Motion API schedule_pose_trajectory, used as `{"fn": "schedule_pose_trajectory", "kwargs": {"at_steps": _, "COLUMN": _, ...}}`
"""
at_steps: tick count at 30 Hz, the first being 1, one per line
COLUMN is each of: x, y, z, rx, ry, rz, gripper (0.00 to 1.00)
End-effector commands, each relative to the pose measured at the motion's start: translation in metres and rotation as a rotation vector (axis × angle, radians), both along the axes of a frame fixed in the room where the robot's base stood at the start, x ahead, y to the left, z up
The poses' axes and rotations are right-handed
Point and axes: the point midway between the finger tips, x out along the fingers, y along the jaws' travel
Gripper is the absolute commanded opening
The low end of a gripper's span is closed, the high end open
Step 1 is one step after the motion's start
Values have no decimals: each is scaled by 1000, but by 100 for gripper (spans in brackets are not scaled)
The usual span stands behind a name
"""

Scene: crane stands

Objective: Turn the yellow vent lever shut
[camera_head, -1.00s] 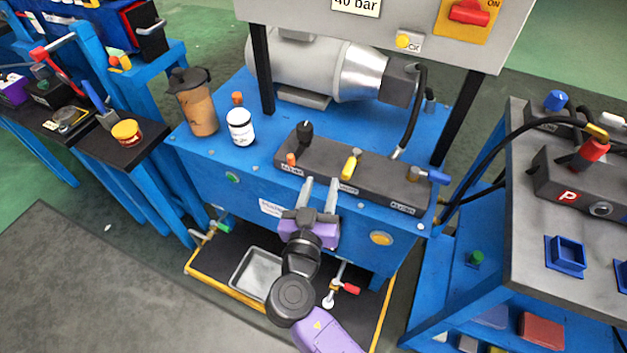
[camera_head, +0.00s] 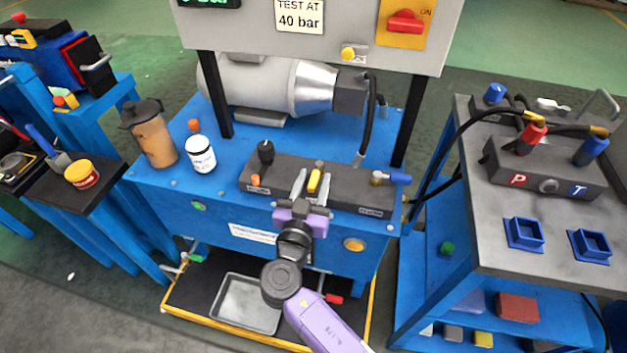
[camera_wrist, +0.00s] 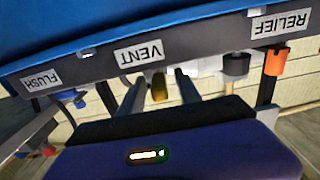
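The yellow vent lever (camera_head: 314,181) sits in the middle of the dark valve block (camera_head: 345,191) on the blue bench. In the wrist view the lever (camera_wrist: 159,87) shows beside the VENT label (camera_wrist: 139,55). My gripper (camera_head: 312,182) is open, with one finger on each side of the lever. In the wrist view, too, the lever shows between the fingers of my gripper (camera_wrist: 160,82), with a gap on both sides. I cannot tell how far along the lever the fingertips reach.
A black knob (camera_head: 265,151) and orange knob (camera_head: 254,180) stand left on the block, a blue lever (camera_head: 399,178) right. A white jar (camera_head: 201,155) and brown cup (camera_head: 154,141) stand on the bench. A control panel (camera_head: 330,40) overhangs it; a grey tray (camera_head: 246,303) lies below.

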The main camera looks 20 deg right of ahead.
Motion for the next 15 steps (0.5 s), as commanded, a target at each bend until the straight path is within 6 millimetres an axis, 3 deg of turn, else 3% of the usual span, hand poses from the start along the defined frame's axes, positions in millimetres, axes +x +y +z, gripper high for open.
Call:
{"fn": "schedule_pose_trajectory", "kwargs": {"at_steps": 8, "x": 1, "y": -1, "z": 0, "rx": 0, "ry": 0, "rz": 0, "gripper": 38}}
{"fn": "schedule_pose_trajectory", "kwargs": {"at_steps": 13, "x": 1, "y": -1, "z": 0, "rx": 0, "ry": 0, "rz": 0, "gripper": 5}}
{"fn": "schedule_pose_trajectory", "kwargs": {"at_steps": 15, "x": 1, "y": -1, "z": 0, "rx": 1, "ry": 1, "rz": 0, "gripper": 0}}
